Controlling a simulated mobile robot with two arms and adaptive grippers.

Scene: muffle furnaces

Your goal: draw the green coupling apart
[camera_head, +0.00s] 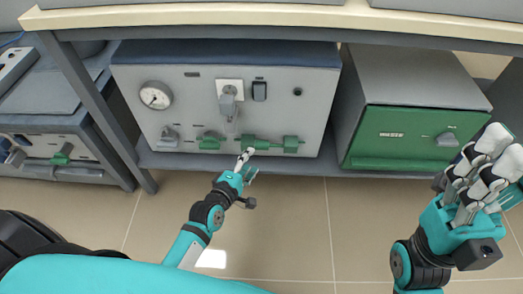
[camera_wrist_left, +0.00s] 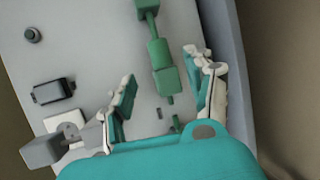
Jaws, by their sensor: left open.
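The green coupling (camera_head: 262,143) runs sideways along the lower front of the middle grey box (camera_head: 190,112). It has a block (camera_head: 291,144) at its right end and a thin rod between thicker parts. In the left wrist view the coupling (camera_wrist_left: 158,53) hangs between my spread fingers, apart from both as far as I can tell. A short green stub (camera_wrist_left: 177,123) shows below it, nearer the palm. My left gripper (camera_head: 246,163) is open in front of the coupling and hides part of it. My right gripper (camera_head: 497,160) is far off at the right; its opening is unclear.
The box also carries a round gauge (camera_head: 156,95), a grey plug in a white socket (camera_head: 229,91) and a black switch (camera_head: 259,91). A green-fronted box (camera_head: 415,138) stands right. A table top (camera_head: 280,16) overhangs. The tiled floor (camera_head: 290,215) in front is clear.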

